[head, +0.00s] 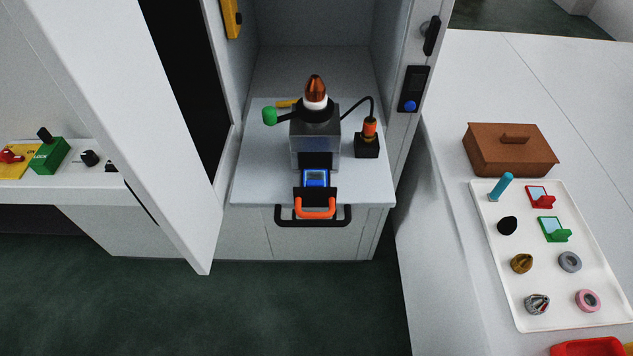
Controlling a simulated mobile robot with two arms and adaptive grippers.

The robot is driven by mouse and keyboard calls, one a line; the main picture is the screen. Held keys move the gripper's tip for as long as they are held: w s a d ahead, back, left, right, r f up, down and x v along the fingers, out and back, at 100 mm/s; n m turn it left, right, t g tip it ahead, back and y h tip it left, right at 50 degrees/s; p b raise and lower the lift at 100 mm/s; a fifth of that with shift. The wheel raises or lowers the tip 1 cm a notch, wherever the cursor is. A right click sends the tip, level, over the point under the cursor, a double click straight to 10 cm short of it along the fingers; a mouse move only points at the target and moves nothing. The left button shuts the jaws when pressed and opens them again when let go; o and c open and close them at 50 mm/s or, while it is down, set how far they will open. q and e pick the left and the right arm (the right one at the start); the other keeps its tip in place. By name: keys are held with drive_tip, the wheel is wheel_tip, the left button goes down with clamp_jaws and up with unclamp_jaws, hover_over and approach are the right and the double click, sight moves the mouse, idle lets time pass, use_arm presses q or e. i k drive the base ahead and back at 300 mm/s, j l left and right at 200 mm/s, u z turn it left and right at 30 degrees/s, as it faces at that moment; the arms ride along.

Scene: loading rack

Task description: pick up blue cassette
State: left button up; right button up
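A blue cassette (316,178) with a pale face sits in a black holder at the front of a grey machine (317,140). The machine stands on a light grey shelf (255,180) in an open cabinet. An orange handle (315,211) sits just in front of the cassette, next to a black shelf handle (283,217). How deep the cassette sits in the holder cannot be told. Neither of my grippers shows in the head view.
An open cabinet door (150,130) stands at the left. At the right, a white tray (535,240) holds red (540,197) and green (555,229) cassettes and several small parts. A brown box (510,155) sits behind it. The floor (290,310) before the cabinet is clear.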

sight(310, 177)
drive_tip(key=k+l, duration=0.2)
drive_tip(key=l, duration=0.15)
drive_tip(key=k+l, duration=0.25)
drive_tip(key=l, duration=0.15)
drive_tip(key=k+l, duration=0.2)
drive_tip(key=l, duration=0.15)
drive_tip(key=u, duration=0.05)
